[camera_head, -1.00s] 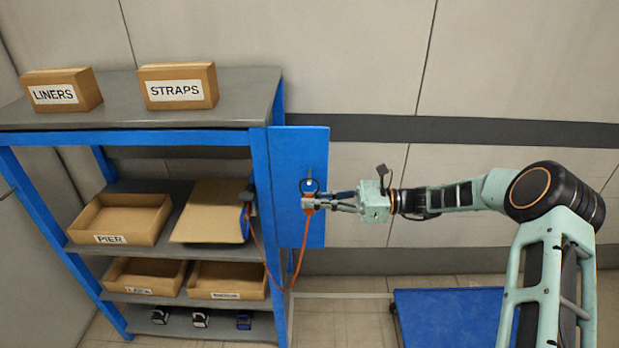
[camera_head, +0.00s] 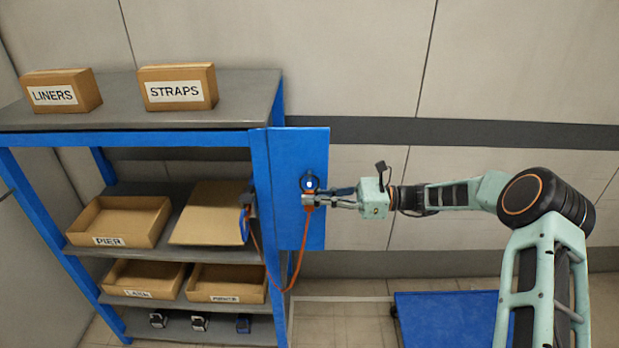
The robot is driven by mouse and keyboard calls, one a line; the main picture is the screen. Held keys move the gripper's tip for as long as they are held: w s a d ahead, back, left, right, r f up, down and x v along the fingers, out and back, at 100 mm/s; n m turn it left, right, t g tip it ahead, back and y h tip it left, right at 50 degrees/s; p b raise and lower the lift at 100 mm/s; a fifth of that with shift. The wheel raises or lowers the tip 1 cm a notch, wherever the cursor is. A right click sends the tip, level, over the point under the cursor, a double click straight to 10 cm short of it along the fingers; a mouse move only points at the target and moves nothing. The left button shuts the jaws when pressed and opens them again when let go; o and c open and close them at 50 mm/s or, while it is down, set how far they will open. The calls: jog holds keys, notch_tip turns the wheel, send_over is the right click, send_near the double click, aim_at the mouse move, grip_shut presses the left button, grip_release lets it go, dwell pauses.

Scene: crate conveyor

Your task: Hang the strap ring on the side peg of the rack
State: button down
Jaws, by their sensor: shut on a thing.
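The strap ring (camera_head: 308,175) is a dark ring at the top of an orange strap (camera_head: 285,288). It lies in front of the blue side panel of the rack (camera_head: 287,190). The pale tip of the side peg (camera_head: 309,185) shows inside the ring's outline; whether the ring is around the peg or only in front of it I cannot tell. My gripper (camera_head: 310,199) is shut on the strap ring's lower end, just below the peg tip. The strap hangs down and loops left to a blue and dark buckle (camera_head: 247,209) at the middle shelf.
Boxes marked LINERS (camera_head: 61,91) and STRAPS (camera_head: 178,87) stand on the top shelf. A blue platform (camera_head: 455,315) is on the floor at right. The wall right of the panel is clear.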

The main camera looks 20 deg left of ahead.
jog(key=shift+w+f, duration=0.1)
jog(key=shift+w+a+f+b, duration=0.15)
jog(key=shift+w+f+b, duration=0.1)
jog(key=shift+w+b, duration=0.2)
jog(key=shift+w+f, duration=0.1)
jog(key=shift+f, duration=0.1)
dwell(0.3)
dwell(0.4)
jog(key=c, duration=2)
grip_release()
jog(key=shift+c, duration=0.2)
